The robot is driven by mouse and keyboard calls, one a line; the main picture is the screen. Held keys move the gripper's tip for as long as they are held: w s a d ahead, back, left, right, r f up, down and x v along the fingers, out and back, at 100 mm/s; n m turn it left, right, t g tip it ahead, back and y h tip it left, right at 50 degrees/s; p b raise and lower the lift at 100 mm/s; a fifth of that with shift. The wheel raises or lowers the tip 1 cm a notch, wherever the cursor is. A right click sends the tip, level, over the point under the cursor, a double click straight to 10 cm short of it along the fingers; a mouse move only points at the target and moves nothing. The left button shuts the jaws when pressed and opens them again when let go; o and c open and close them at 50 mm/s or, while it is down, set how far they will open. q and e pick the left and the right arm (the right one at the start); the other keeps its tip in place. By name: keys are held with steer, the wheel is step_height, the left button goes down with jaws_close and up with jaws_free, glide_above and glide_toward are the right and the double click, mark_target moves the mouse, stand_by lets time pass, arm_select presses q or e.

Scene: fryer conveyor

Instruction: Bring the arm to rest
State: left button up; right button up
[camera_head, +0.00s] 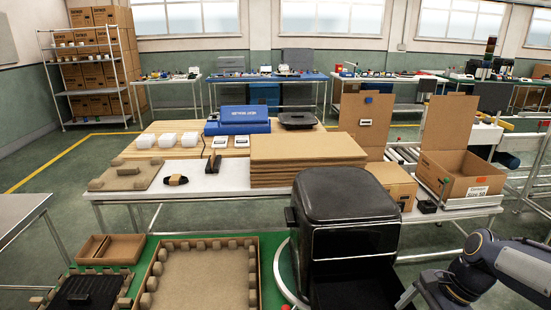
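A black air fryer (345,215) with a rounded top stands in the lower middle, in front of the white table. Its front opening or drawer area is dark and cut off by the bottom edge. My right arm comes in from the lower right, and its gripper (428,292) is just right of the fryer's lower part, partly cut off by the picture edge. I cannot tell whether its fingers are open or shut, and I see nothing held in it. My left arm and gripper are not in view.
A cardboard packing tray (156,300) lies on a green surface left of the fryer. A white table (120,192) behind holds stacked cardboard sheets (300,179). An open carton (462,180) stands at the right. Floor (60,215) shows clear at the left.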

steer(key=s+a+r+n+t, duration=0.2)
steer(key=s+a+n+t, duration=0.3)
steer(key=s+n, duration=0.9)
steer(key=a, duration=0.3)
steer(key=shift+s+a+r+h+b, duration=0.2)
steer(key=shift+s+h+b, duration=0.1)
steer(key=shift+s, duration=0.1)
